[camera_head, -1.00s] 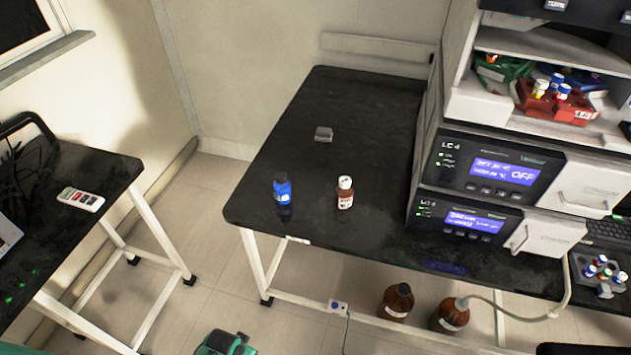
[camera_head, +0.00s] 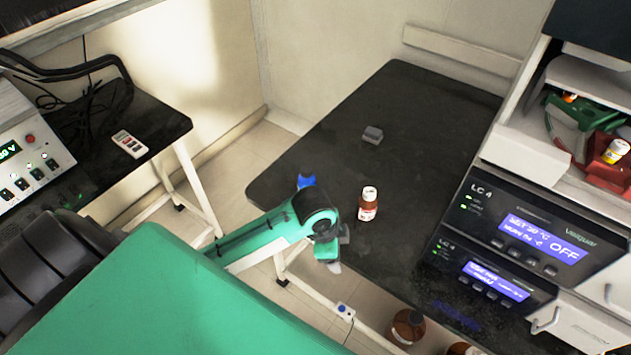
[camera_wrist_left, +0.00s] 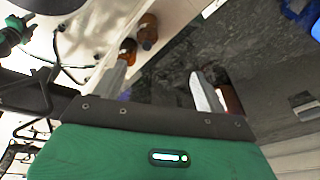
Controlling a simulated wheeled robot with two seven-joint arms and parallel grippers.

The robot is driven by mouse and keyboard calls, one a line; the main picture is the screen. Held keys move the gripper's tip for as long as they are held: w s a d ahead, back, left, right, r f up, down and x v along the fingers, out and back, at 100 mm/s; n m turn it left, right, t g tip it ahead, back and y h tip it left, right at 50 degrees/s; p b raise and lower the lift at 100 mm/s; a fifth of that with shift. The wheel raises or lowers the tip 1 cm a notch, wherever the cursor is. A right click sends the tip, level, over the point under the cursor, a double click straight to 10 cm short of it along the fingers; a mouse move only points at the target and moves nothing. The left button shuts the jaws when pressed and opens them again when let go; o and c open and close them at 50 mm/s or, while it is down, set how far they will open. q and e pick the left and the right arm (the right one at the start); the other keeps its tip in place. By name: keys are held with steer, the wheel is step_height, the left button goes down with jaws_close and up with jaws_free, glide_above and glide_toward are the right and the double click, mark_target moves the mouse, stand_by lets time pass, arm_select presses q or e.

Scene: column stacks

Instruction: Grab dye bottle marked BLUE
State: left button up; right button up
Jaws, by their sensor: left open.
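A small blue bottle (camera_head: 306,181) stands near the left front corner of the black bench in the head view. My left arm hides most of it, and no label can be read. A red-brown bottle with a white cap (camera_head: 368,205) stands to its right. My left gripper (camera_head: 340,250) is at the bench's front edge, below and right of the blue bottle. In the left wrist view its fingers (camera_wrist_left: 160,85) are spread and nothing shows between them; the red-brown bottle (camera_wrist_left: 232,102) shows partly behind the right finger. My right gripper is not in view.
A grey block (camera_head: 372,134) lies farther back on the bench. LC4 units (camera_head: 530,245) with blue displays stand at the right. Brown bottles (camera_head: 408,326) stand below the bench. A side table with a white remote (camera_head: 129,144) is at the left. The bench's back middle is clear.

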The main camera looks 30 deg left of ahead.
arm_select(q)
steer(key=w+a+r+m+g+y, duration=0.1)
steer(key=w+a+r+m, duration=0.35)
steer(key=w+a, duration=0.35)
steer(key=m+g+y, duration=0.1)
steer(key=m, duration=0.1)
glide_toward(307, 178)
steer(key=shift+w+a+r+n, duration=0.25)
steer(key=shift+w+a+r, duration=0.25)
steer(key=shift+r, duration=0.1)
steer(key=shift+a, duration=0.15)
step_height(307, 178, down, 8)
steer(key=shift+w+f+p, duration=0.1)
steer(key=shift+p, duration=0.4)
steer(key=f, duration=0.2)
steer(key=f+p, duration=0.1)
steer(key=f, duration=0.1)
steer(key=shift+w+d+f, duration=0.15)
steer(key=shift+d, duration=0.1)
steer(key=shift+f, duration=0.5)
steer(key=c, duration=1.2)
steer(key=shift+o, duration=0.2)
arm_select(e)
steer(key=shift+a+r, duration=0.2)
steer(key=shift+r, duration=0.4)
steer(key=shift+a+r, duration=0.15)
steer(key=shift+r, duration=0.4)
arm_select(q)
steer(key=shift+r, duration=0.15)
